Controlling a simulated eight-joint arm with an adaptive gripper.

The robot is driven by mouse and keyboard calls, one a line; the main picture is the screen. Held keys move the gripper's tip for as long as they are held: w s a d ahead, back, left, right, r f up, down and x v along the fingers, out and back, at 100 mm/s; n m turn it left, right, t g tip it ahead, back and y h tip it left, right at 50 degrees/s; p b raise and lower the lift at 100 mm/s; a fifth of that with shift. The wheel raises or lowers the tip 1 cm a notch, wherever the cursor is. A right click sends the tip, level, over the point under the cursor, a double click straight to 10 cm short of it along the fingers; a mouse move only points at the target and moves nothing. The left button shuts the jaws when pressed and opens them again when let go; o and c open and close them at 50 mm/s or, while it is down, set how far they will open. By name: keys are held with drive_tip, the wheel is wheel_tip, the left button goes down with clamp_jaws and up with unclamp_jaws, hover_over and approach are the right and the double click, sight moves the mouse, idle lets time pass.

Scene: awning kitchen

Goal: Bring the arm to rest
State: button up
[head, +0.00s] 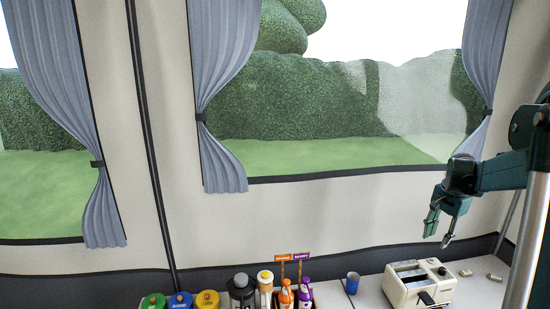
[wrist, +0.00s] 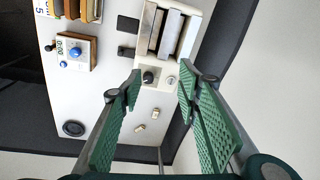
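My gripper (head: 438,239) hangs at the right of the head view, pointing down, in the air above and beyond the toaster's top edge in the picture. Its two green fingers stand apart with nothing between them. In the wrist view my gripper (wrist: 158,82) is also open and empty, with the cream toaster (wrist: 148,76) past the fingertips. The toaster shows in the head view (head: 398,292) on the counter, apart from my fingers. My arm reaches in from the right edge.
Two small pale pieces (head: 466,272) (head: 494,277) lie right of the toaster. A blue cup (head: 352,283) and several bottles (head: 265,284) stand to its left. A white device with blue knobs (wrist: 75,52) shows in the wrist view. A wall with a curtained window (head: 340,185) rises behind.

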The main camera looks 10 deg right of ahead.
drive_tip(key=s+a+r+n+t, duration=0.1)
drive_tip(key=s+a+r+n, duration=0.15)
drive_tip(key=a, duration=0.75)
drive_tip(key=s+a+r+n+t, duration=0.15)
drive_tip(key=s+a+r, duration=0.25)
drive_tip(key=a, duration=0.6)
drive_tip(key=s+a+r+n, duration=0.3)
drive_tip(key=a+r, duration=0.1)
drive_tip(key=a, duration=0.5)
drive_tip(key=s+a+f+n+t, duration=0.1)
drive_tip(key=s+a+n, duration=0.3)
drive_tip(key=s+a, duration=0.6)
drive_tip(key=s+a+f+n+t, duration=0.2)
drive_tip(key=s+a+f+n, duration=0.2)
drive_tip(key=s+a, duration=0.6)
drive_tip(key=shift+f, duration=0.3)
drive_tip(key=shift+a+t, duration=0.1)
drive_tip(key=shift+t, duration=0.15)
wheel_tip(320, 180, down, 16)
drive_tip(key=b, duration=1.5)
drive_tip(key=shift+r+b, duration=0.15)
drive_tip(key=shift+b, duration=0.15)
drive_tip(key=shift+c, duration=0.7)
